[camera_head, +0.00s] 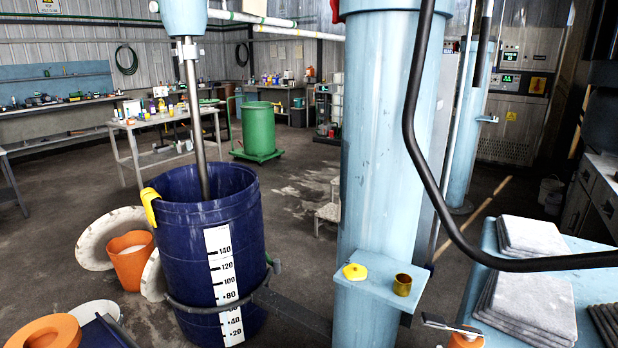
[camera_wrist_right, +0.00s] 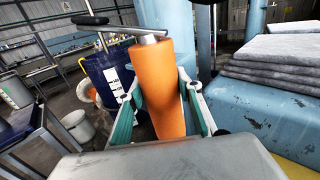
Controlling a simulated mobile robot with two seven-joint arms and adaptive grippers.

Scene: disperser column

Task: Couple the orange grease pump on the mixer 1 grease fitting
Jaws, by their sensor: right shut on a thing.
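The orange grease pump (camera_wrist_right: 168,85) stands slightly tilted in the right wrist view, with a grey metal head and bar at its top. My right gripper (camera_wrist_right: 157,88) is shut around its body, a teal-padded finger on each side. In the head view only the pump's top (camera_head: 467,340) shows at the bottom edge, right of the mixer column (camera_head: 385,150). A small brass cylinder (camera_head: 402,285) stands on the column's blue shelf (camera_head: 368,288), beyond the pump and apart from it. I cannot tell which part is the grease fitting. My left gripper is not in view.
A yellow cap (camera_head: 355,272) lies on the shelf. A blue drum (camera_head: 205,235) with a scale stands left of the column, a mixer shaft in it. Grey slabs (camera_head: 530,305) lie on a blue table at right. A black hose (camera_head: 425,165) hangs before the column.

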